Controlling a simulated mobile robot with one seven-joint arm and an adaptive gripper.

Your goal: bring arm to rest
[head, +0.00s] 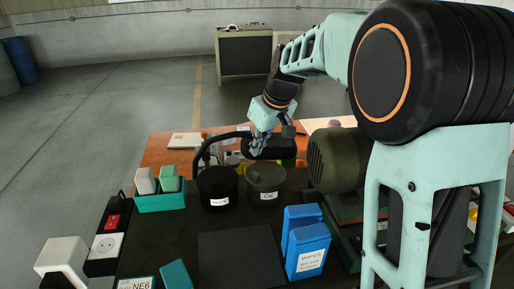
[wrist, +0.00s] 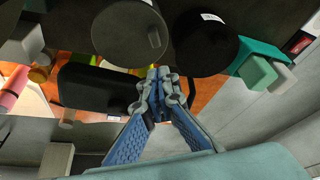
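My arm reaches in from the right in the head view, over the far side of the dark bench. My gripper (head: 258,150) points down behind the two dark bins, close to a black rounded object (head: 270,147). In the wrist view, the blue-grey fingers of my gripper (wrist: 162,78) converge and their tips meet. I see nothing held between them. The black object (wrist: 95,88) lies beyond and beside the fingertips in the wrist view; whether they touch it I cannot tell.
A teal tray (head: 160,201) with two blocks is at left. Blue wipes boxes (head: 308,250) stand at front. A green motor-like cylinder (head: 337,160) is right. Floor left is clear.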

